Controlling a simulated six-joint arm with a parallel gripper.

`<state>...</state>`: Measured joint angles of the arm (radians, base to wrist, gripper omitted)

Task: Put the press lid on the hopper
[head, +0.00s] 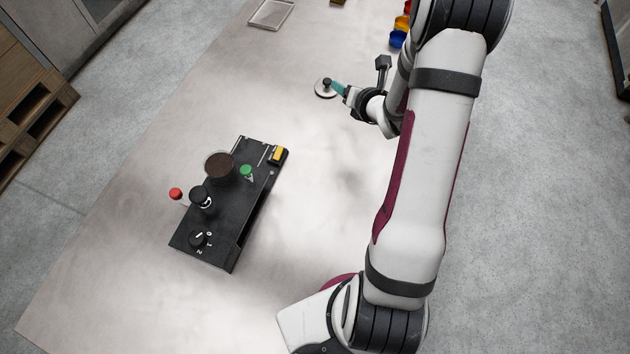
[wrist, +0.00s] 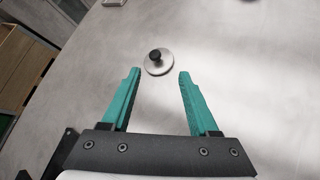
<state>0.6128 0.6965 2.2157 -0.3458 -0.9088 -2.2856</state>
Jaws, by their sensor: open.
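The press lid (head: 325,91) is a pale metal disc with a black knob, lying flat on the table toward the back. It also shows in the wrist view (wrist: 158,64), just beyond and between my fingertips. My gripper (head: 338,88) is close beside it on the right in the head view; in the wrist view its teal fingers (wrist: 158,73) are apart with nothing between them. The hopper appears to be the round, dark brown-topped part (head: 219,166) on the black machine panel (head: 237,232); no lid is on it.
A clear tray (head: 270,14) and coloured bins (head: 398,38) stand at the back. The table (head: 310,180) is bare between the panel and my gripper.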

